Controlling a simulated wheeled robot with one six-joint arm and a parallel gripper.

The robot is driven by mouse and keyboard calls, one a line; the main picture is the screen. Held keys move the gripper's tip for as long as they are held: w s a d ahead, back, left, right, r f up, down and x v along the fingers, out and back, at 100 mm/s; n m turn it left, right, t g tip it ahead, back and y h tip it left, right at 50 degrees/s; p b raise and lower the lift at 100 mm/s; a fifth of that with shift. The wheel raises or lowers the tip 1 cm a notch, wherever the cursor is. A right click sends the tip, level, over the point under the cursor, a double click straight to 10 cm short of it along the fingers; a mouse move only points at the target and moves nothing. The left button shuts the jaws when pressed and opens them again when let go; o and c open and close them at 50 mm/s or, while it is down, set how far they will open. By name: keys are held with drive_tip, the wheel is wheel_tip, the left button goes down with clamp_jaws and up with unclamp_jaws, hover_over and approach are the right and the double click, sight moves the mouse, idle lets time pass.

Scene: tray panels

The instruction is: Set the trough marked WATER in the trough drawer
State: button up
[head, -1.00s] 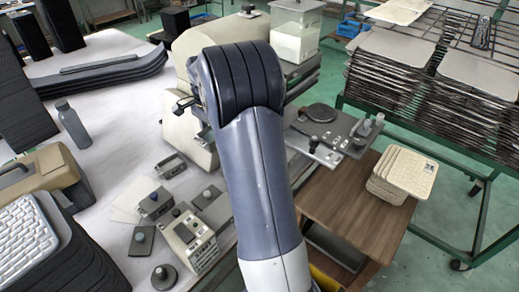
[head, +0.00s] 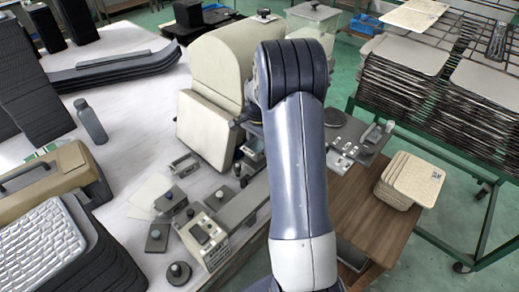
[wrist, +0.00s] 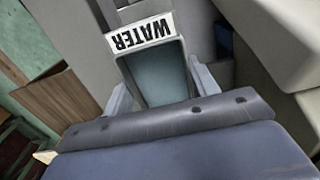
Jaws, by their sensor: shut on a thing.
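In the wrist view, a narrow grey trough with a white label reading WATER (wrist: 150,73) sits between the fingers of my gripper (wrist: 162,88). The label appears upside down. The gripper is shut on the trough, with one finger along each side. The trough's inside looks blue-grey. In the head view my own arm hides the gripper and the trough. I cannot pick out the trough drawer for sure in either view.
A large cream machine (head: 205,125) stands left of my arm. Small grey blocks and a knobbed panel (head: 203,238) lie on the white table. A wooden cart (head: 370,215) holds stacked pale trays (head: 408,180) at right. A grey bottle (head: 90,122) stands at left.

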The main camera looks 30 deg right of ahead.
sight(258, 150)
drive_tip(key=shift+f, duration=1.55)
drive_tip(key=shift+f, duration=0.2)
drive_tip(key=o, duration=1.2)
drive_tip(key=shift+c, duration=0.2)
drive_tip(key=shift+r, duration=0.15)
wheel_tip(258, 150, up, 12)
drive_tip(key=b, duration=0.1)
